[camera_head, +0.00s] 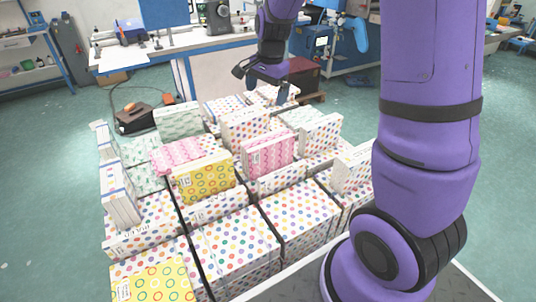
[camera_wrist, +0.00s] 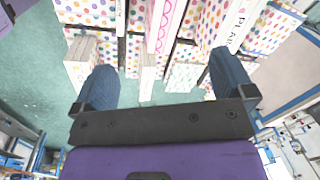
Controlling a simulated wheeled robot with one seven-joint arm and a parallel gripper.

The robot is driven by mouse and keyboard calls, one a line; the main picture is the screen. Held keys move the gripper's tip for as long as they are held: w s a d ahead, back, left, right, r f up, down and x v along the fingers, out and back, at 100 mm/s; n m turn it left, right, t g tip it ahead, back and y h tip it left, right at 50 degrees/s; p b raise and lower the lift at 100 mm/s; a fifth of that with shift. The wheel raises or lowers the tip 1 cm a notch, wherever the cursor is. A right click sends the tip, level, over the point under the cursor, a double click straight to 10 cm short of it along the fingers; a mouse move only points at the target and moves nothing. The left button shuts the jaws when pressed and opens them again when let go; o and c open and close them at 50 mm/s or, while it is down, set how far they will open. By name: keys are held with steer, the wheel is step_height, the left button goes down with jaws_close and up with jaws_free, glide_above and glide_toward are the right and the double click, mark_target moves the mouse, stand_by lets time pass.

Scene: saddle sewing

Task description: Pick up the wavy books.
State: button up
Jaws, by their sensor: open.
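Two pink books with a wavy-looking pattern are on the pile: one (camera_head: 177,156) lies at the left behind a yellow ringed book, and one (camera_head: 267,156) stands upright near the middle. Pale green patterned books (camera_head: 178,120) are at the back left; I cannot tell whether their pattern is wavy. My gripper (camera_head: 264,82) is open and empty above the back of the pile, apart from the pink books. In the wrist view, my gripper (camera_wrist: 165,82) has its fingers spread, with a pink-edged book (camera_wrist: 166,24) beyond them.
A yellow ringed book (camera_head: 204,178) stands in front of the left pink one. Dotted books (camera_head: 235,245) fill the divided front rows, close together. A workbench (camera_head: 135,62) stands behind; open green floor (camera_head: 45,200) is at the left.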

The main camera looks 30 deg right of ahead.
mark_target(267, 138)
steer(key=w+d+f+m, duration=0.1)
steer(key=f, duration=0.3)
steer(key=w+d+f+m+g, duration=0.1)
steer(key=w+f+m, duration=0.1)
steer(key=f, duration=0.2)
steer(key=w+d+f+m, duration=0.1)
steer(key=w+f, duration=0.1)
steer(key=f, duration=0.3)
steer(key=shift+w, duration=0.2)
step_height(267, 138, down, 6)
steer(key=shift+r, duration=0.1)
steer(key=shift+s+d+f, duration=0.15)
steer(key=shift+f, duration=2.55)
steer(key=shift+r, duration=0.1)
steer(key=c, duration=1.8)
